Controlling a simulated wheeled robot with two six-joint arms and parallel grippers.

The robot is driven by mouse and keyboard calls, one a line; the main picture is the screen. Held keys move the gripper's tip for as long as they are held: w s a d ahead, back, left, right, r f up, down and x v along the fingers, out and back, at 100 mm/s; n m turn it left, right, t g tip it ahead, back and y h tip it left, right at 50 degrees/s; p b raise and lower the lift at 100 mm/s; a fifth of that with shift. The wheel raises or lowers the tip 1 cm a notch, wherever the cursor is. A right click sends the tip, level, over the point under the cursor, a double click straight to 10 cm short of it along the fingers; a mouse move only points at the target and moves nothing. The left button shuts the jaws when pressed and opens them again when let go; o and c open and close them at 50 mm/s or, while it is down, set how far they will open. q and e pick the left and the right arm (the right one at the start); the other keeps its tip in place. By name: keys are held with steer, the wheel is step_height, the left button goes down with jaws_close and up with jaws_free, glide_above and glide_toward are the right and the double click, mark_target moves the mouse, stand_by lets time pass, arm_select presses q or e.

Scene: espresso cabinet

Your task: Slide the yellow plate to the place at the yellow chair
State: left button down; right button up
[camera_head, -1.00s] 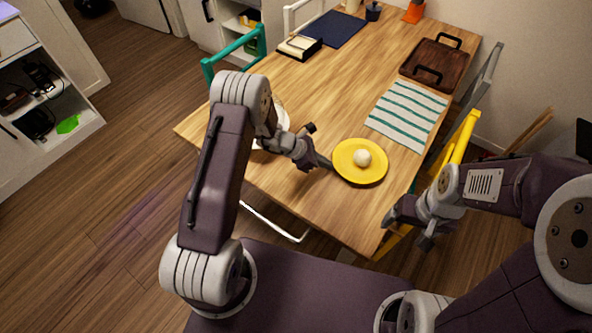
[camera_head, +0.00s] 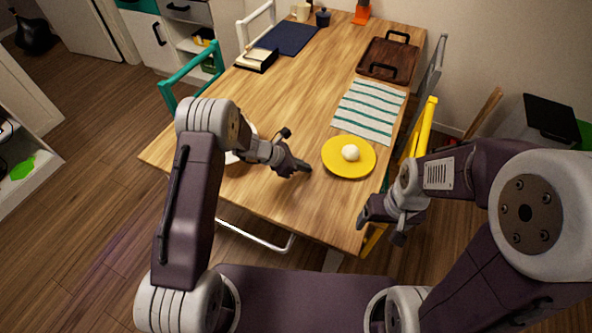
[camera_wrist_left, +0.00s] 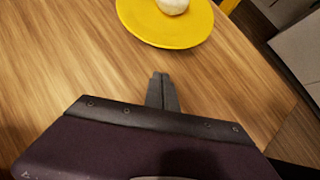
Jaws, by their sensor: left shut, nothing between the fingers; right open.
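The yellow plate (camera_head: 333,167) lies on the wooden table near its front right edge, with a white ball-like item (camera_head: 350,152) on it. The plate also shows at the top of the left wrist view (camera_wrist_left: 150,32). The yellow chair (camera_head: 423,130) stands at the table's right side, partly behind my right arm. My left gripper (camera_head: 306,168) is shut and empty, just left of the plate with a small gap. In the left wrist view its closed fingers (camera_wrist_left: 162,80) point toward the plate. My right gripper (camera_head: 364,217) is open, off the table's front right corner.
A striped cloth (camera_head: 366,112) lies beyond the plate, with a brown tray (camera_head: 388,60) behind it. A white plate (camera_head: 240,156) is partly hidden by my left arm. A teal chair (camera_head: 190,72) stands at the left. The table's middle is clear.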

arm_select(q)
steer(key=v, duration=0.7)
steer(key=shift+a+r, duration=0.1)
steer(key=shift+r, duration=0.2)
steer(key=shift+a+r, duration=0.25)
steer(key=shift+r, duration=0.1)
steer(key=shift+s+a+r, duration=0.35)
steer(key=shift+a+r, duration=0.05)
steer(key=shift+a, duration=0.05)
